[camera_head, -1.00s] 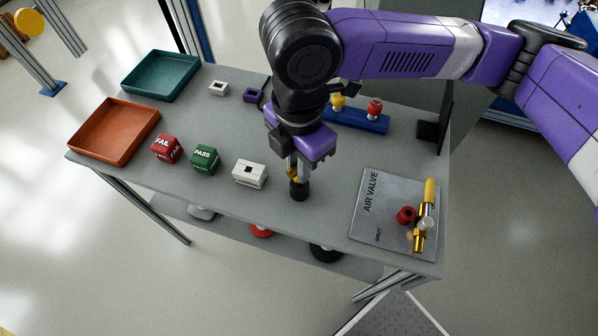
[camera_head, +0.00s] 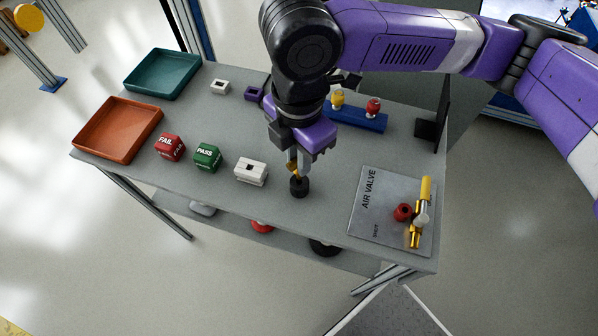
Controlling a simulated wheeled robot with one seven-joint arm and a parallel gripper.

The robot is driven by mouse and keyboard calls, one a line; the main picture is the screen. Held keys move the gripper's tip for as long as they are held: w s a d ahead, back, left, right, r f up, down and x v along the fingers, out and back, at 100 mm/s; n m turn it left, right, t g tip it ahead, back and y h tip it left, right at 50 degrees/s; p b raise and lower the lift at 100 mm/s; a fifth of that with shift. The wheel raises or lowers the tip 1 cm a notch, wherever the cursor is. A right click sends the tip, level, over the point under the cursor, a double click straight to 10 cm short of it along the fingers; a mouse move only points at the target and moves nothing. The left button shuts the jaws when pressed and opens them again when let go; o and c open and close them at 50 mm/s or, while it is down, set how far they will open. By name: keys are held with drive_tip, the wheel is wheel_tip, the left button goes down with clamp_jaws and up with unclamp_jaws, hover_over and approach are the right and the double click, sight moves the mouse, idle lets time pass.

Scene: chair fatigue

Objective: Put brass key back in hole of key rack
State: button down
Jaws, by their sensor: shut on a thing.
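My gripper (camera_head: 297,168) points down over the front middle of the grey table. It is shut on the brass key (camera_head: 293,170), of which only a small gold part shows between the fingers. Directly below is a short black cylinder (camera_head: 299,188) on the table; I cannot tell whether the key touches it. The key rack looks to be the blue block (camera_head: 360,120) at the back right, behind my gripper. A yellow-topped piece (camera_head: 338,100) and a red-topped piece (camera_head: 374,107) stand in it. Its left end is partly hidden by my arm, and its holes cannot be made out.
A white slotted block (camera_head: 251,171), green PASS cube (camera_head: 207,157) and red FAIL cube (camera_head: 170,147) stand left of my gripper. Orange (camera_head: 112,155) and teal (camera_head: 165,90) trays lie farther left. The AIR VALVE plate (camera_head: 365,230) is at the right front.

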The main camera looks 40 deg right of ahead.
drive_tip(key=shift+r+p, duration=1.85)
drive_tip(key=shift+r, duration=0.2)
drive_tip(key=shift+f, duration=0.1)
